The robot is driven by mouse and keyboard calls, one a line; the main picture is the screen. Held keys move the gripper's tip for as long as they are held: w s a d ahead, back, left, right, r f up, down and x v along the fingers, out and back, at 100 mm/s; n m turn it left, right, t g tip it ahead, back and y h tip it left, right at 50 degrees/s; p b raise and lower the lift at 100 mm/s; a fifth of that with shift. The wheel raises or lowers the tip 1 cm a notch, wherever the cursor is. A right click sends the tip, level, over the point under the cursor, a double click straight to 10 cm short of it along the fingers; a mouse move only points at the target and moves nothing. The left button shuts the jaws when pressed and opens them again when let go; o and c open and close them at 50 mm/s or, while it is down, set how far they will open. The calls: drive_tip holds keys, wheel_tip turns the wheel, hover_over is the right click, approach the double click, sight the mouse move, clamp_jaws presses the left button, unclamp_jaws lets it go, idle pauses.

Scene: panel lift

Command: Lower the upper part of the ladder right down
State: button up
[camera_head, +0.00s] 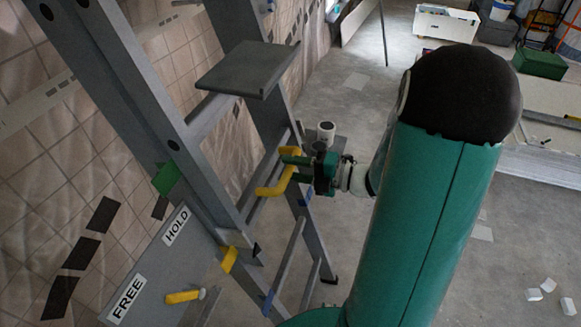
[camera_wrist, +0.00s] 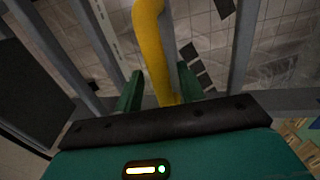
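The grey ladder (camera_head: 290,262) stands at left in the head view, with a flat grey step plate (camera_head: 245,70) on its upper part. A bent yellow handle (camera_head: 270,188) sits on the ladder and also shows in the wrist view (camera_wrist: 152,45). My green gripper (camera_head: 291,168) is at this handle. In the wrist view my two fingers (camera_wrist: 158,88) stand apart with the handle's lower end between them; a gap shows on the left. A yellow lever (camera_head: 183,296) sits on a grey panel (camera_head: 180,258) labelled HOLD and FREE, nearer FREE.
A green marker (camera_head: 167,179) and a yellow marker (camera_head: 229,260) are on the ladder's rail. A tiled wall (camera_head: 60,150) is behind the ladder. White blocks (camera_head: 549,285) lie on the floor at right. Boxes and a green crate (camera_head: 540,63) stand far back. The floor between is open.

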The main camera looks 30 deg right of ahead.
drive_tip(key=shift+w+a, duration=0.4)
drive_tip(key=shift+c, duration=0.2)
clamp_jaws()
drive_tip(key=shift+f, duration=0.1)
drive_tip(key=s+d+f, duration=0.3)
drive_tip(key=f, duration=1.3)
drive_tip(key=s+d+f, duration=0.4)
drive_tip(key=f, duration=1.3)
drive_tip(key=s+d+f, duration=0.4)
drive_tip(key=f, duration=1.3)
drive_tip(key=shift+f, duration=0.1)
